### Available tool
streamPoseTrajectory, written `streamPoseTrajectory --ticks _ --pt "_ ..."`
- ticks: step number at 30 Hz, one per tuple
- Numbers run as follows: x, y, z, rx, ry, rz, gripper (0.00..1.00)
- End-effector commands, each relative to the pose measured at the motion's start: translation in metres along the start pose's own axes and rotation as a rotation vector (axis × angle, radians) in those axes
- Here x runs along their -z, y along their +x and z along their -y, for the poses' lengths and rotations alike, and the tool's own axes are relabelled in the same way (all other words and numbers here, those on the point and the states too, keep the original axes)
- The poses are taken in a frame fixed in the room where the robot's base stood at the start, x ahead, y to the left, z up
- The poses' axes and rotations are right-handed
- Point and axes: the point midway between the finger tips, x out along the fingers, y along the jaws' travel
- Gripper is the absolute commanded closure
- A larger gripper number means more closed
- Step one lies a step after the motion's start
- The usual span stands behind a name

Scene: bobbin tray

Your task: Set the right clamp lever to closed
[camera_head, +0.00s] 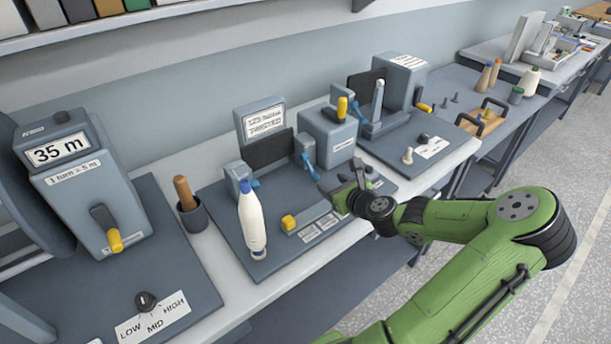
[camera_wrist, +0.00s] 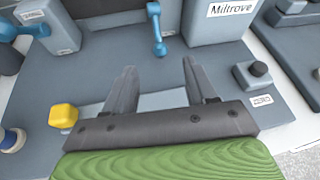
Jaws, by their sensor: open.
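The right clamp lever, blue with a rounded knob, hangs downward from a grey post beside the dark panel; it shows in the head view (camera_head: 310,166) and at the top middle of the wrist view (camera_wrist: 156,32). The left clamp lever (camera_wrist: 22,28) is also blue and lies sideways across its grey block; it shows in the head view (camera_head: 249,185). My gripper (camera_head: 342,181) is open and empty, low over the front of the station. In the wrist view my gripper (camera_wrist: 160,68) has its fingers spread, with the right lever's knob just beyond the tips, apart from them.
A yellow knob (camera_head: 289,221) sits on the base. A grey Miltrove box (camera_wrist: 217,22) stands right of the lever, and a black button (camera_wrist: 259,70) is at right.

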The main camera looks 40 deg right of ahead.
Motion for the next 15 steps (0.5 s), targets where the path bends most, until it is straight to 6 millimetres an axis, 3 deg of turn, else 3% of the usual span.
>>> streamPoseTrajectory --ticks 9,15 --pt "0.002 0.083 -0.002 -0.003 -0.001 0.0 0.44" --pt "0.002 0.117 -0.001 -0.002 -0.003 -0.001 0.44"
